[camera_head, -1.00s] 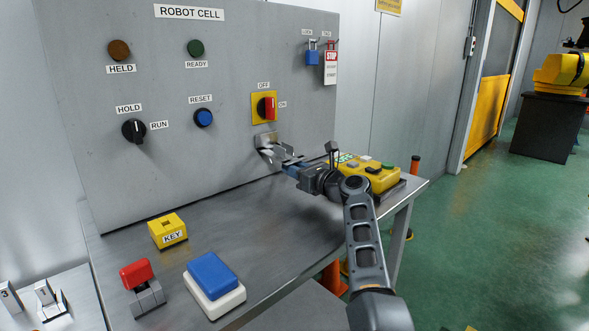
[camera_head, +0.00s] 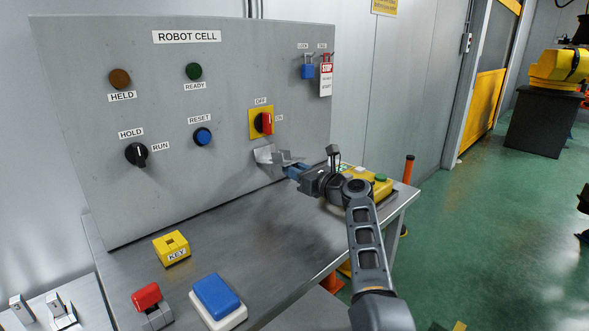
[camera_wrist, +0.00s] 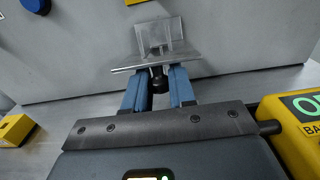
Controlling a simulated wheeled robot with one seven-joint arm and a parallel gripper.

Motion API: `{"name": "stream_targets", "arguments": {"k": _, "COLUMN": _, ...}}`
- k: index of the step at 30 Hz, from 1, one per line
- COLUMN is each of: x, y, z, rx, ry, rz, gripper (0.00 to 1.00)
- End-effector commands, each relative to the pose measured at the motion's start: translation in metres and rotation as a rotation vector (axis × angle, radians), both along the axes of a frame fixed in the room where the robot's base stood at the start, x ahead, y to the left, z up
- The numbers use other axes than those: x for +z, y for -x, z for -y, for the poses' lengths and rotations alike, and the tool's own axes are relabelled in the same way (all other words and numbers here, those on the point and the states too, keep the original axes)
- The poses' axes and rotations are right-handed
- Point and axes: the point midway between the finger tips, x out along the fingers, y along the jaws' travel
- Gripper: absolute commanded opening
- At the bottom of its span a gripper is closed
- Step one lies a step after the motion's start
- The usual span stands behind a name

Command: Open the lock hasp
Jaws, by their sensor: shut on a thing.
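The lock hasp (camera_head: 268,155) is a bright bare-metal piece on the grey panel, below the yellow-plated OFF/ON switch (camera_head: 262,123). In the wrist view the hasp (camera_wrist: 165,38) shows an upright plate against the panel and a leaf standing out from it towards me. A dark round knob (camera_wrist: 159,82) sits under the leaf's near edge, between my two blue fingers. My gripper (camera_head: 290,170) is shut on the hasp's knob; its fingers also show in the wrist view (camera_wrist: 157,76). The exact finger contact is partly hidden by the leaf.
A blue padlock (camera_head: 307,71) and a red-and-white tag (camera_head: 326,78) hang at the panel's upper right. A yellow control box (camera_head: 378,184) stands right of my gripper, close to my arm. A yellow KEY block (camera_head: 172,248) and a blue button (camera_head: 215,294) are at the front left.

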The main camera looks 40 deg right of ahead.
Motion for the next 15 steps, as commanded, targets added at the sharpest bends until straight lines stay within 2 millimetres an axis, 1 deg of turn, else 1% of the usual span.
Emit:
{"name": "stream_targets", "arguments": {"k": 1, "x": 0.0063, "y": -0.0008, "z": 0.0009, "rx": -0.002, "ry": 0.001, "rz": 0.011, "gripper": 0.00}}
{"name": "stream_targets", "arguments": {"k": 3, "x": 0.0066, "y": -0.0009, "z": 0.0009, "rx": -0.002, "ry": 0.001, "rz": 0.012, "gripper": 0.00}}
{"name": "stream_targets", "arguments": {"k": 4, "x": 0.0068, "y": -0.0009, "z": 0.0009, "rx": -0.002, "ry": 0.001, "rz": 0.012, "gripper": 0.26}}
{"name": "stream_targets", "arguments": {"k": 9, "x": 0.0049, "y": -0.0007, "z": 0.0006, "rx": -0.002, "ry": 0.001, "rz": 0.009, "gripper": 0.43}}
{"name": "stream_targets", "arguments": {"k": 11, "x": 0.0042, "y": -0.0007, "z": 0.0005, "rx": -0.001, "ry": 0.001, "rz": 0.007, "gripper": 0.48}}
{"name": "stream_targets", "arguments": {"k": 15, "x": 0.0031, "y": -0.0006, "z": 0.0003, "rx": -0.001, "ry": 0.001, "rz": 0.005, "gripper": 0.48}}
